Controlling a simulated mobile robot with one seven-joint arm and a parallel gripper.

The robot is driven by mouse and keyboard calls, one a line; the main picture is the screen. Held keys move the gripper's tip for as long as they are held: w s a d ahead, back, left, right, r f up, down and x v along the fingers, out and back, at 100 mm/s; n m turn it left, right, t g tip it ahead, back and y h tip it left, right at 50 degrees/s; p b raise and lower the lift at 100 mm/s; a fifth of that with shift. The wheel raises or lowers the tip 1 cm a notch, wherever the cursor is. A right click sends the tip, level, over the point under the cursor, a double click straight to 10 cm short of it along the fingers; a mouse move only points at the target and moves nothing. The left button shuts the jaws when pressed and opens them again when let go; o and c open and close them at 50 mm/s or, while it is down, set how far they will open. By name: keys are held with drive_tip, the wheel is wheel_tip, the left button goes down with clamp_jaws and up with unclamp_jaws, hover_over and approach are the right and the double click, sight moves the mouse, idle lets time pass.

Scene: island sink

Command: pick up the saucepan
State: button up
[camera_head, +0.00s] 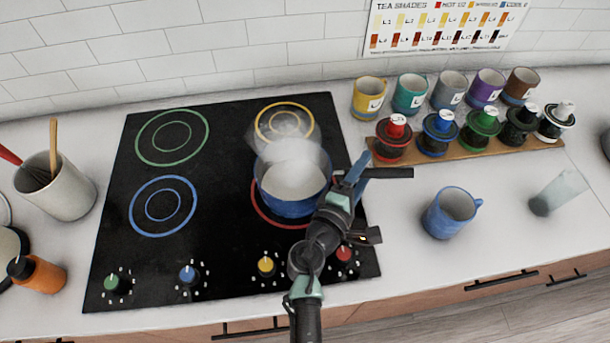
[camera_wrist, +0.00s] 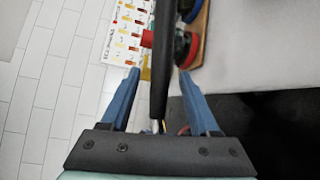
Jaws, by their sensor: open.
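The blue saucepan (camera_head: 285,207) sits upright on the red-ringed front right burner, with steam above it. Its black handle (camera_head: 395,173) points right, past the edge of the cooktop. My gripper (camera_head: 357,168) is open at the handle, close to the pan's right side. In the wrist view the handle (camera_wrist: 162,60) runs between the two blue fingers of my gripper (camera_wrist: 160,74), with a gap visible on each side. The pan body is mostly hidden in that view, and part of its rim is behind my gripper in the head view.
A blue mug (camera_head: 451,213) and a clear glass (camera_head: 557,193) stand on the counter at right. A wooden rack (camera_head: 470,150) with several lidded jars and a row of coloured cups are behind. A utensil crock (camera_head: 57,188) stands at left. The left burners are empty.

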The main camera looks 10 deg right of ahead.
clamp_jaws()
idle(0.3)
idle(1.1)
drive_tip(key=shift+r, duration=0.15)
